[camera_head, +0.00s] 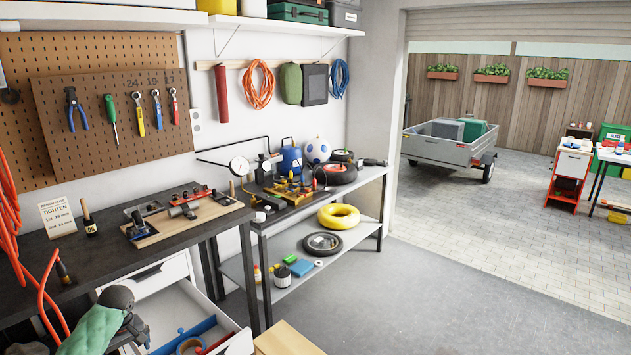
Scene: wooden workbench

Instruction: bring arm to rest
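The dark workbench (110,255) runs along the left wall. A wooden board (185,222) with metal parts and tools lies on it.
An open white drawer (235,343) holding blue and red items juts out below the bench. The grey floor (440,300) at right is clear.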

